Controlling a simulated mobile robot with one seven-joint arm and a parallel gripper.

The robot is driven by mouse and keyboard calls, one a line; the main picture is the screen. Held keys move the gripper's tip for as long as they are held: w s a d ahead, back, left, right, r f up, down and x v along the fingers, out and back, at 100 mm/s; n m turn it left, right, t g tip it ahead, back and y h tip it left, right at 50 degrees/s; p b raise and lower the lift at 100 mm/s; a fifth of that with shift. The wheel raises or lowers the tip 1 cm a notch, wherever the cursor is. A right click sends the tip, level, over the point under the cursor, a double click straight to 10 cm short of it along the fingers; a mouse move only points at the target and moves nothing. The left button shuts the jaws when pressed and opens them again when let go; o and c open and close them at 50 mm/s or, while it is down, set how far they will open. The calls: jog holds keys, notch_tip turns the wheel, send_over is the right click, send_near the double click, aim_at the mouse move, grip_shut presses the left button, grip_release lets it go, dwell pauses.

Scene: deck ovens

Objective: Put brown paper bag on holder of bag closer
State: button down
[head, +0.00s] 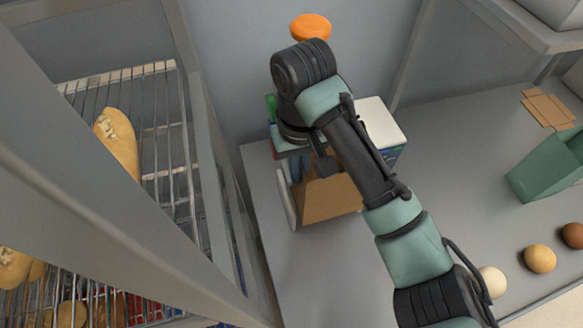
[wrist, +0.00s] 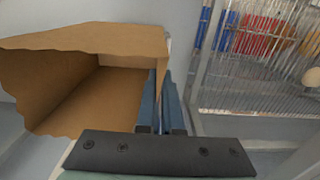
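The brown paper bag (head: 330,198) is on the near side of a white-topped box (head: 380,122) on the grey counter. In the wrist view the bag (wrist: 110,95) lies tilted, its jagged open mouth toward the left. My gripper (head: 297,168) is at the bag's left edge in the head view. In the wrist view its blue fingers (wrist: 165,100) are close together on the bag's right edge and appear shut on it. The white-topped box may be the bag closer; my arm hides much of it, and I cannot make out a holder.
A wire rack with bread (head: 117,140) stands on the left behind a metal post. An orange round object (head: 311,27) is above my wrist. On the right are a green bin (head: 548,168), brown flat pieces (head: 547,108) and several balls (head: 540,258). The counter's front middle is clear.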

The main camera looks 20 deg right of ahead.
jog(key=w, duration=0.2)
jog(key=w+p, duration=0.1)
jog(key=w, duration=0.1)
jog(key=shift+w+r, duration=0.2)
jog(key=shift+w, duration=0.2)
notch_tip(320, 180, down, 3)
jog(key=shift+r+p, duration=0.2)
jog(key=shift+p, duration=0.1)
notch_tip(320, 180, down, 4)
jog(key=shift+d+p, duration=0.1)
jog(key=shift+p, duration=0.5)
jog(key=shift+w+f, duration=0.1)
jog(key=shift+f, duration=0.25)
jog(key=shift+f, duration=0.2)
jog(key=c, duration=1.1)
grip_release()
